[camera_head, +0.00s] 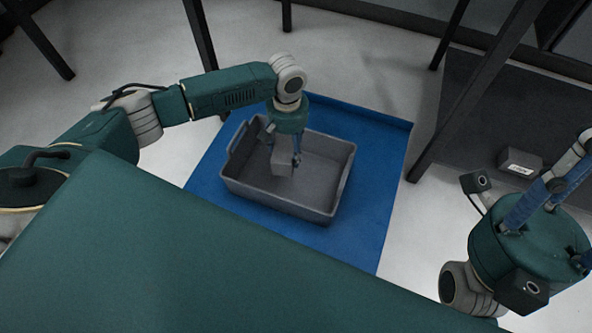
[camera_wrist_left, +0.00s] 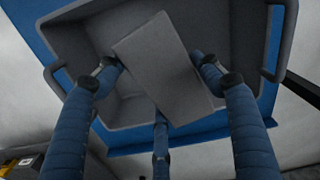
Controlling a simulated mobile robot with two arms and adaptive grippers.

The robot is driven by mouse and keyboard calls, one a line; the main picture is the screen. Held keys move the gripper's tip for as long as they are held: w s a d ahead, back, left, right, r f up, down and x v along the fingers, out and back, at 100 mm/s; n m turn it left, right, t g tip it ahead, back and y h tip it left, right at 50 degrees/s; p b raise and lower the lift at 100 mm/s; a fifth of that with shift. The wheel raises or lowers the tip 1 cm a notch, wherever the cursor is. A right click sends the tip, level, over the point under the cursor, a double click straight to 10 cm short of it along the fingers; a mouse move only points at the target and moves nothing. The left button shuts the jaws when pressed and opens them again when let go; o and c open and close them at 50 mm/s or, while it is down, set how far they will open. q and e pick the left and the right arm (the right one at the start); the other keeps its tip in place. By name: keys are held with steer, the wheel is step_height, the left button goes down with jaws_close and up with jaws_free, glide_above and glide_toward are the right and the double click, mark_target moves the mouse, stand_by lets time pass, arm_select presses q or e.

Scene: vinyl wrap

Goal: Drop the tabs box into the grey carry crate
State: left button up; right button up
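The grey carry crate (camera_head: 335,190) stands open on a blue mat and also fills much of the left wrist view (camera_wrist_left: 240,40). My left gripper (camera_head: 284,153) is inside the crate's outline, pointing down. Its blue fingers (camera_wrist_left: 156,75) close around a plain grey box, which I take for the tabs box (camera_head: 281,166). The box (camera_wrist_left: 165,65) is tilted, with fingertips against its sides, and hangs over the crate interior. No label shows on its visible face. My right gripper (camera_head: 555,190) is at the right edge, partly cut off; its grip is unclear.
The blue mat (camera_head: 375,150) lies around the crate. A second grey box with a white label (camera_head: 518,163) sits on a dark surface (camera_head: 455,120) at the right. Dark posts (camera_head: 470,90) stand nearby. A green surface (camera_head: 180,260) fills the near foreground.

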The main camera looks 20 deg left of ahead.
arm_select(q)
steer(key=o, duration=0.4)
step_height(320, 180, up, 12)
stand_by(0.5)
